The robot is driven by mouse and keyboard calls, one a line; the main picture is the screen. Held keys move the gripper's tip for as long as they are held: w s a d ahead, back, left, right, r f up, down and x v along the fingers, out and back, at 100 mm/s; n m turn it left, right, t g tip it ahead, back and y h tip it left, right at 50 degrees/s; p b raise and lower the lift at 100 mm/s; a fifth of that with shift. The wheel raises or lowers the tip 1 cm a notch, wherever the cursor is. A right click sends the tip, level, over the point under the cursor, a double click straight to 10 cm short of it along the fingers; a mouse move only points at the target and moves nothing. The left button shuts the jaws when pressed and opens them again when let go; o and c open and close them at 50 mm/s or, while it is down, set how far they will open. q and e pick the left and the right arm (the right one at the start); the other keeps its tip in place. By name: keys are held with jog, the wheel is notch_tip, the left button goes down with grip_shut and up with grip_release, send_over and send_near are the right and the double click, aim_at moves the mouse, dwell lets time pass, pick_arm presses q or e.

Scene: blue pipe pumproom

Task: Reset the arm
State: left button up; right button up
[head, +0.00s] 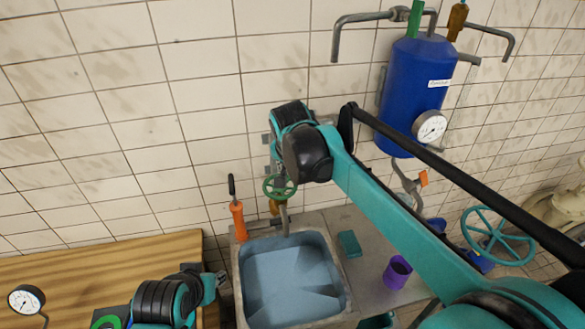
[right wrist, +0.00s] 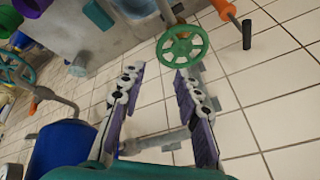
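My right arm reaches up from the lower right in the head view, and its dark wrist is bent in front of the tiled wall. The right gripper (right wrist: 160,72) shows in the right wrist view with its two purple-and-white fingers apart and only wall tiles between them. A green valve wheel (right wrist: 183,46) lies just beyond its fingertips in that view; I see no contact. The same wheel (head: 280,187) is above the sink in the head view. My left gripper (head: 214,284) is at the bottom, over the wooden table's right end. Its fingers are too small and covered to read.
A blue tank (head: 413,95) with a gauge hangs at the upper right, close to my right arm. A sink (head: 290,280) stands below, with an orange-handled tool (head: 238,220), a teal sponge (head: 349,244) and a purple cup (head: 397,272) around it. The left wall is clear.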

jog(key=shift+s, duration=0.1)
jog(key=s+d+f+n+b, duration=0.2)
jog(key=s+d+f+b, duration=0.3)
jog(key=s+f, duration=0.3)
jog(key=s+d+f+n+t+b, duration=0.1)
jog(key=s+d+f+b, duration=0.4)
jog(key=f, duration=0.6)
jog(key=s+d+f+n+t+b, duration=0.1)
jog(key=s+d+f+n+b, duration=0.2)
jog(key=s+d+f+b, duration=0.3)
jog(key=s+f+b, duration=0.3)
jog(key=s+f, duration=0.1)
jog(key=shift+s, duration=0.3)
